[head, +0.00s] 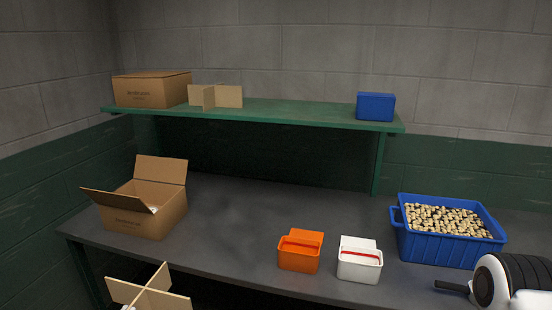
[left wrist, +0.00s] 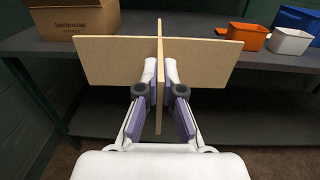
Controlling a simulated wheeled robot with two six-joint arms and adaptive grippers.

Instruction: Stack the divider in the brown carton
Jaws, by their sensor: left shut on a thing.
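A tan cross-shaped divider (head: 150,291) shows at the bottom left of the head view, in front of the table. In the left wrist view my left gripper (left wrist: 158,75) is shut on one upright panel of this divider (left wrist: 110,60). The divider is held upright, apart from the table. The brown carton (head: 145,214) stands open on the table's left end, its flaps raised or folded out. Its lower front also shows at the top left of the wrist view (left wrist: 75,22). The carton's inside is mostly hidden. My right gripper (head: 453,288) is partly visible at the lower right; its jaws are unclear.
A green shelf (head: 290,112) holds a closed carton (head: 152,90), another divider (head: 216,97) and a blue box (head: 375,106). On the table (head: 235,225) stand an orange bin (head: 299,262), a white bin (head: 358,268) and a blue crate (head: 438,250) of small pieces. The table's middle is clear.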

